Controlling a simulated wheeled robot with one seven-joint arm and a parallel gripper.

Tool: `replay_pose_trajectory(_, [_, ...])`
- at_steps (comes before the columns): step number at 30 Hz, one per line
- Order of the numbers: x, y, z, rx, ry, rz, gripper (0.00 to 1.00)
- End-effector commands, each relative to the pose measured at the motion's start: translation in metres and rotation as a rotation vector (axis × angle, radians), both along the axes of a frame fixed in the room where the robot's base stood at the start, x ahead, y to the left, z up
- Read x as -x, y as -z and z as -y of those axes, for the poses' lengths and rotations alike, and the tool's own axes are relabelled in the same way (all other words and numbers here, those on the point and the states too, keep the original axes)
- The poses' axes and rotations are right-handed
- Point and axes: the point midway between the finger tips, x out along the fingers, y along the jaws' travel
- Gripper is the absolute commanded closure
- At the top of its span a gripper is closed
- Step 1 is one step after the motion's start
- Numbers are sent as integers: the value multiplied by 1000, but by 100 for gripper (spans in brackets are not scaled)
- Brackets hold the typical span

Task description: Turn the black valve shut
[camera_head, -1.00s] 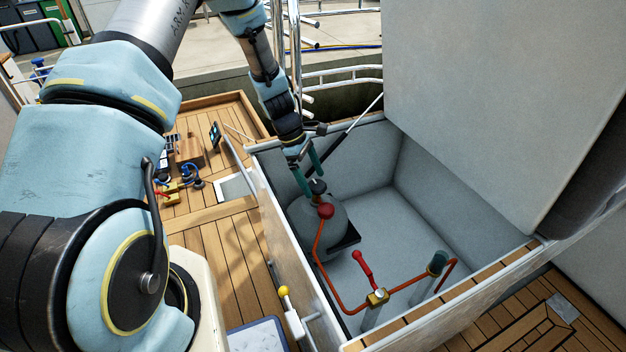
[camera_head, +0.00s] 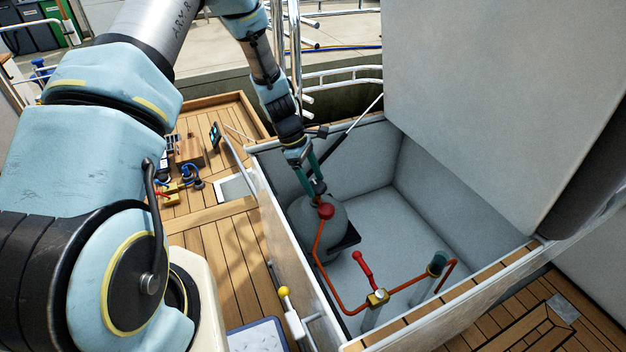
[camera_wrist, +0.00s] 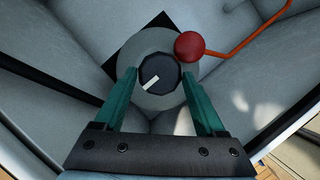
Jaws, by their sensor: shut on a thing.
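The black valve (camera_wrist: 160,74) is a dark knob with a white pointer mark. It sits on top of a grey gas bottle (camera_head: 327,222) inside the open locker. In the wrist view the white mark points to the lower left. My gripper (camera_wrist: 160,90) has green fingers, one on each side of the knob, and is shut on it. In the head view my gripper (camera_head: 318,180) reaches down into the locker from above, and its fingers hide part of the valve.
A red round fitting (camera_wrist: 189,45) sits beside the valve, with an orange pipe (camera_head: 319,262) leading to a brass valve with a red lever (camera_head: 362,262). The grey locker walls (camera_head: 425,190) surround the bottle. A raised lid (camera_head: 490,90) stands at the right.

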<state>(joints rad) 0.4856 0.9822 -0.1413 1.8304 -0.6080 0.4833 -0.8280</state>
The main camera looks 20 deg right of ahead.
Motion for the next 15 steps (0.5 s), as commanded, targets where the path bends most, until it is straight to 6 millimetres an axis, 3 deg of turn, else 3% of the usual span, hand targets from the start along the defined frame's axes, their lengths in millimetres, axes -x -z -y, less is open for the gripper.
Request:
replay_pose_trajectory(4, [0, 0, 0, 0, 0, 0, 83])
replay_pose_trajectory(15, [-1, -1, 1, -1, 79, 1, 83])
